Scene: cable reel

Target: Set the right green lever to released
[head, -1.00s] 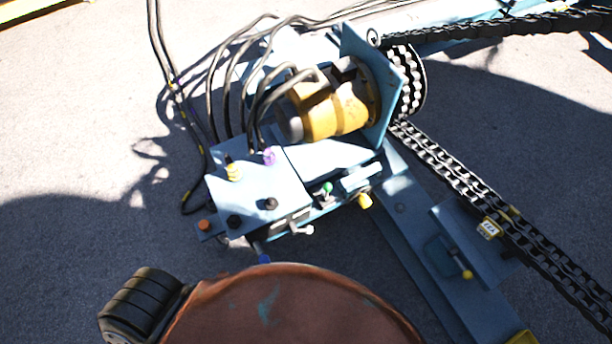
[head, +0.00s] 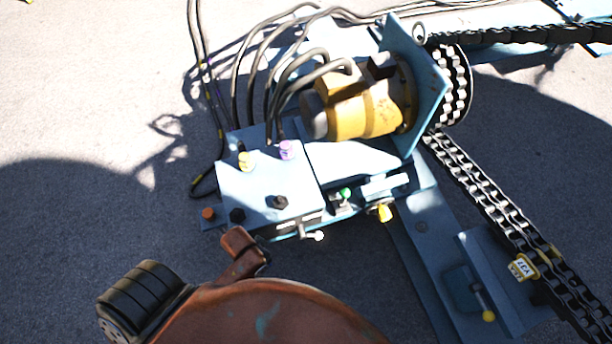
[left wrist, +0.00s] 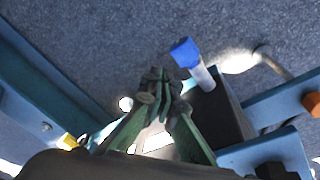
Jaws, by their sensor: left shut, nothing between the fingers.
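A small lever with a green knob (head: 346,194) stands at the front right of the pale blue valve block (head: 262,185), below the yellow motor. It is the only green knob I can make out. I cannot tell its setting. My left gripper (left wrist: 158,82) is shut and empty, with its dark green fingertips together in the left wrist view. A blue-tipped lever (left wrist: 186,53) stands just beside the fingertips there. My right gripper is not in view.
A pale-knobbed lever (head: 319,236) and a yellow-tipped lever (head: 385,212) stick out near the green one. The yellow motor (head: 360,112), black hoses and a chain (head: 480,185) lie behind and to the right. An orange bolt (head: 208,213) is at the block's left.

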